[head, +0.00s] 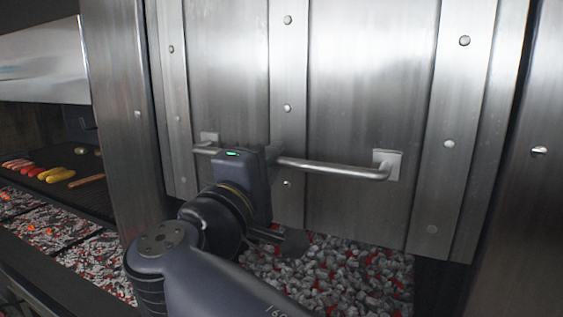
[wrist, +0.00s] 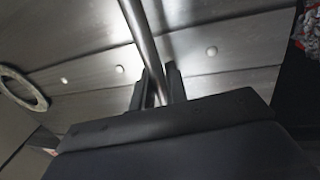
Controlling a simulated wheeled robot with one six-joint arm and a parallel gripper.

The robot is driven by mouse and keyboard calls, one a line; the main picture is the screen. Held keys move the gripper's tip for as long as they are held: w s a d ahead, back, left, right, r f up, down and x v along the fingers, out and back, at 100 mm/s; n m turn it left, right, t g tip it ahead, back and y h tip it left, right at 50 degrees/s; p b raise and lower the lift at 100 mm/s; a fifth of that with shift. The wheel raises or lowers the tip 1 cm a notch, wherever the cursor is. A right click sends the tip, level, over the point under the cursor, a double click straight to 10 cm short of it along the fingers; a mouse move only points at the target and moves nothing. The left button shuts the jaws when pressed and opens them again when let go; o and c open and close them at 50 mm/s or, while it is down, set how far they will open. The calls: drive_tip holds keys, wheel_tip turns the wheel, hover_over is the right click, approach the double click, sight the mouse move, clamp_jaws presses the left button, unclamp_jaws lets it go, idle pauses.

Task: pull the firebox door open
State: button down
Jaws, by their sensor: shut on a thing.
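The firebox door (head: 350,85) is a brushed steel panel with riveted vertical strips, in the middle of the head view. A horizontal bar handle (head: 335,168) runs across its lower part on square mounts. My gripper (wrist: 158,82) is shut on the handle, with one dark finger on each side of the bar in the wrist view. In the head view my wrist covers the left-middle part of the bar and the fingertips are hidden. Glowing coals (head: 335,275) show beneath the door's lower edge.
Steel frame posts stand left (head: 125,120) and right (head: 535,180) of the door. At the far left, a grill (head: 75,160) carries sausages and peppers, with ember beds (head: 85,262) below. A pale ring (wrist: 22,90) shows at the left of the wrist view.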

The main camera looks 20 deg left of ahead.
drive_tip(key=c, duration=1.5)
unclamp_jaws()
drive_tip(key=shift+s, duration=0.1)
drive_tip(key=b+v, duration=0.3)
drive_tip(key=v, duration=0.7)
drive_tip(key=shift+s, duration=0.3)
drive_tip(key=shift+w, duration=0.15)
drive_tip(key=p+x, duration=0.3)
drive_tip(key=x, duration=0.7)
drive_tip(key=shift+w+r, duration=0.1)
drive_tip(key=shift+w, duration=0.1)
drive_tip(key=shift+f, duration=0.65)
